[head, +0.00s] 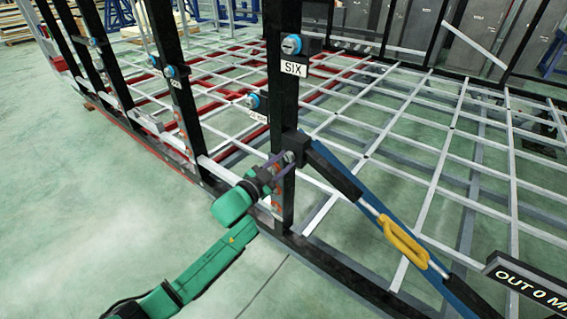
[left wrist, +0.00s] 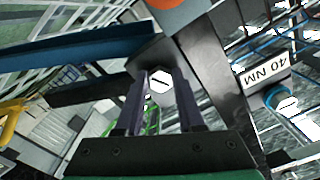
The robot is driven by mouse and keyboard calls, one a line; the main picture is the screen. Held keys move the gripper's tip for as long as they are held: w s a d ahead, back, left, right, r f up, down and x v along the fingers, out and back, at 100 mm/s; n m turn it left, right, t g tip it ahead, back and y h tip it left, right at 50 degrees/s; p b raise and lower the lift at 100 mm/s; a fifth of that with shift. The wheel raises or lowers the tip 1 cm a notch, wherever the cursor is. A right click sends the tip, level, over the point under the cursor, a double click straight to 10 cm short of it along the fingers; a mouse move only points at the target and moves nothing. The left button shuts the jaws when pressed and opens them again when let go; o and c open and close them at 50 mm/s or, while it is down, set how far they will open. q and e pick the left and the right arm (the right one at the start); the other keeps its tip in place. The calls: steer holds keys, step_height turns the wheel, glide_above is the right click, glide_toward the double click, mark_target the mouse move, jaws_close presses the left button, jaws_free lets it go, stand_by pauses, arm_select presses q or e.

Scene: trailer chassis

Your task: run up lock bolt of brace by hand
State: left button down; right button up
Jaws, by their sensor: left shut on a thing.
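The brace is a black and blue bar (head: 333,172) that slants from a black post down to the lower right. A black block (head: 297,141) joins its upper end to the post. The lock bolt (left wrist: 160,79) has a pale hex head with a dark slot, seen between the fingertips in the left wrist view. My left gripper (head: 284,160) is at this block, its dark purple fingers (left wrist: 153,98) closed on the bolt head from both sides. The fingers partly hide the bolt in the head view. My right gripper is not in view.
A yellow handle (head: 403,243) sits on the brace. A black sign (head: 528,287) stands at lower right. Pale frame bars fill the right; green floor (head: 70,220) is open at left.

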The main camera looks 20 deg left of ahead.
arm_select(q)
steer(key=shift+s+f, duration=0.1)
steer(key=shift+f, duration=0.15)
steer(key=c, duration=0.6)
jaws_free()
steer(key=shift+o, duration=0.4)
steer(key=shift+s+r, duration=0.2)
steer(key=shift+r, duration=0.1)
steer(key=shift+s+a+f, duration=0.1)
steer(key=shift+s+a, duration=0.05)
steer(key=b+v, duration=0.1)
steer(key=v, duration=1.3)
steer(key=shift+s, duration=0.1)
